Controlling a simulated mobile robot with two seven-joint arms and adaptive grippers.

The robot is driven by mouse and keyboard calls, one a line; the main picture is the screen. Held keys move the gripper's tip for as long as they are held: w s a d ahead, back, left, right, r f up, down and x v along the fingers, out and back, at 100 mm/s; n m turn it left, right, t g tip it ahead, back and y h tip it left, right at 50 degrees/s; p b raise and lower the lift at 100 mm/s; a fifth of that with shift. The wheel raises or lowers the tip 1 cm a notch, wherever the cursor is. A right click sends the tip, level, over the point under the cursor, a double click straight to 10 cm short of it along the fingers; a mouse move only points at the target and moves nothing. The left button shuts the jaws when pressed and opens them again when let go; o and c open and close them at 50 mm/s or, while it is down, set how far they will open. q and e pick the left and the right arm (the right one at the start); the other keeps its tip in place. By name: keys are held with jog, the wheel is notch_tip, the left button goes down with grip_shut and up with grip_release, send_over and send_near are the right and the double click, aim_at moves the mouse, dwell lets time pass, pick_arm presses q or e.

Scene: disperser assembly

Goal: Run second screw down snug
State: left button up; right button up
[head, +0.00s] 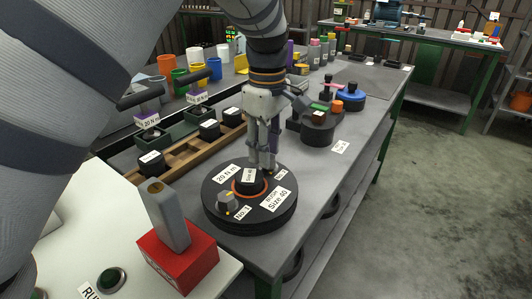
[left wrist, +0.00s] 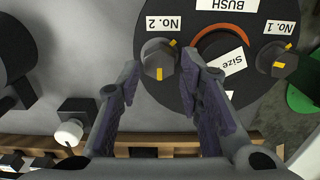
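The round black bushing disc (head: 225,222) lies on the grey bench, with a raised centre ringed in orange and white labels. The No. 1 screw (head: 228,201), a grey knob with a yellow mark, stands at its near left. The No. 2 screw (left wrist: 159,59), a similar knob, shows in the left wrist view; in the head view my gripper hides most of it. My left gripper (head: 264,170) points down over the disc's far right side. In the left wrist view its purple-padded fingers (left wrist: 161,68) are apart on either side of the No. 2 screw, with small gaps visible. My right gripper is out of view.
A wooden rack (head: 182,160) with black parts lies left of the disc. A black fixture (head: 317,127) stands beyond it.

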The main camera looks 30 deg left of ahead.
pick_arm(q)
jog(key=shift+f, duration=0.9)
grip_shut()
